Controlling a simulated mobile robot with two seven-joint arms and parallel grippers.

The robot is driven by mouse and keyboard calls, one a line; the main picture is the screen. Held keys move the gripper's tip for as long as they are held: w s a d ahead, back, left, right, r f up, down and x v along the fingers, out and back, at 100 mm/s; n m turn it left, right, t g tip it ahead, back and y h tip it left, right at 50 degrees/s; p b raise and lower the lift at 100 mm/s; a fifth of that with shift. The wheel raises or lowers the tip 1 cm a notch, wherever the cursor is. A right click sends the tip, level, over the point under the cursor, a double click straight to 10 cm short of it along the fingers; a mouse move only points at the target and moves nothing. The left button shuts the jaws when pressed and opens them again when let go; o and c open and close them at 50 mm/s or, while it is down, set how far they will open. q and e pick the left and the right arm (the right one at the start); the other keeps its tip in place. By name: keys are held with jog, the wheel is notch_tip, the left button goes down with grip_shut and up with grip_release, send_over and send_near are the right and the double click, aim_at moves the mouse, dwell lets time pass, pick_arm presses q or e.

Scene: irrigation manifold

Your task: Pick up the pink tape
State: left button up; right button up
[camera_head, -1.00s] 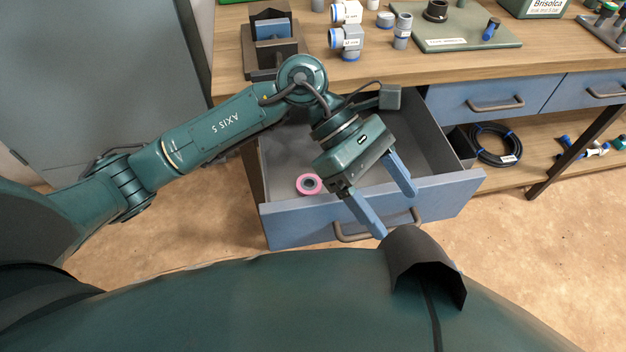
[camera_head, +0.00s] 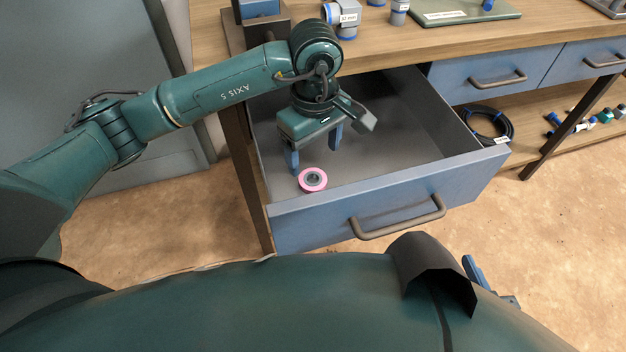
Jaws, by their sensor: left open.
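The pink tape (camera_head: 313,180) is a small roll with a grey core. It lies in the front left part of the open drawer (camera_head: 400,203), near the drawer's front wall. My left gripper (camera_head: 314,155) is open and empty, pointing down into the drawer just behind the tape. One blue finger is close to the tape's left rear edge; whether it touches is not clear. The other finger is behind and to the right of the tape. My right gripper (camera_head: 476,272) shows only in part at the lower right, mostly hidden behind my body.
The wooden workbench (camera_head: 400,45) stands above the drawer, with fittings and a green board (camera_head: 455,12) on it. A black hose coil (camera_head: 490,124) lies on the lower shelf to the right. The rest of the drawer floor is clear.

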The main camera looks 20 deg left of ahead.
aim_at(312, 182)
pick_arm(q)
jog(key=f, duration=0.6)
jog(key=shift+a+f+b, duration=0.25)
jog(key=shift+f+b, duration=0.05)
jog(key=c, duration=1)
